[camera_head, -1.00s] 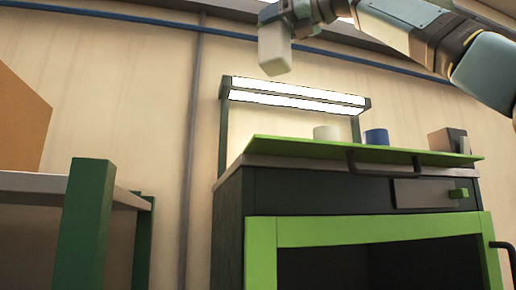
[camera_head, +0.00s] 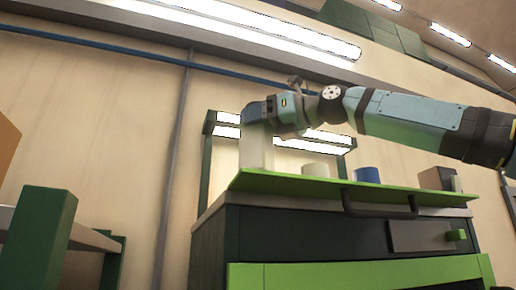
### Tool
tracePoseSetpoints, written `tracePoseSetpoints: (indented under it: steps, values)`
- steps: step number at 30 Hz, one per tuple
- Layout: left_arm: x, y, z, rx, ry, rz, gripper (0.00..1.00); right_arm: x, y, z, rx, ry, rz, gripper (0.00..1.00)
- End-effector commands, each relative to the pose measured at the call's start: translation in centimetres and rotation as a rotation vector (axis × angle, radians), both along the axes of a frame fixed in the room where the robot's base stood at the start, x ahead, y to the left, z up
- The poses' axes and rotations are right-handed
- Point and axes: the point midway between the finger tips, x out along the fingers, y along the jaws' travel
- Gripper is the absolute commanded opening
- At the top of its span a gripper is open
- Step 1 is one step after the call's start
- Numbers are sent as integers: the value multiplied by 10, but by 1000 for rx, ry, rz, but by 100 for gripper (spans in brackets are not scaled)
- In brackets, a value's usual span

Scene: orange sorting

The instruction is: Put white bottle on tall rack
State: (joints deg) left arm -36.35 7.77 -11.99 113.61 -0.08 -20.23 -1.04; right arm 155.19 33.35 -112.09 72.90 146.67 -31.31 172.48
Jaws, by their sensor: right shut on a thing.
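The white bottle (camera_head: 256,151) hangs upright from my right gripper (camera_head: 257,121), which is shut on its upper part. The bottle's lower end is at the left end of the green top (camera_head: 330,190) of a tall dark cabinet-like rack (camera_head: 290,238). I cannot tell whether the bottle touches that top or is just above it. My right arm reaches in from the right, above the rack. My left gripper is not in view.
On the green top stand a whitish cup-like object (camera_head: 316,170), a blue one (camera_head: 367,175) and a brown and dark box (camera_head: 437,179). A lamp frame (camera_head: 207,150) rises behind. A green-legged table (camera_head: 38,240) stands at the left.

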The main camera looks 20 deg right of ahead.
Motion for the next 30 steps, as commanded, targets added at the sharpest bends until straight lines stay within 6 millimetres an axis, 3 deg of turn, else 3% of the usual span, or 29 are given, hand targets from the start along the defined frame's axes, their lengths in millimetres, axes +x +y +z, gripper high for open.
tracePoseSetpoints:
  steps: [14, 27, 28, 30]
  values:
    - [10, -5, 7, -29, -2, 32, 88, -1, 0, -52, 0, -3, 0, 24]
    - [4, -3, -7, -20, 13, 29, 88, -1, 0, -62, 1, -4, 0, 24]
    - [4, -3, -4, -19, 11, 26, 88, -1, 0, -60, -1, -2, 0, 68]
    - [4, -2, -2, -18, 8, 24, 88, 0, 0, -60, 0, -1, 0, 84]
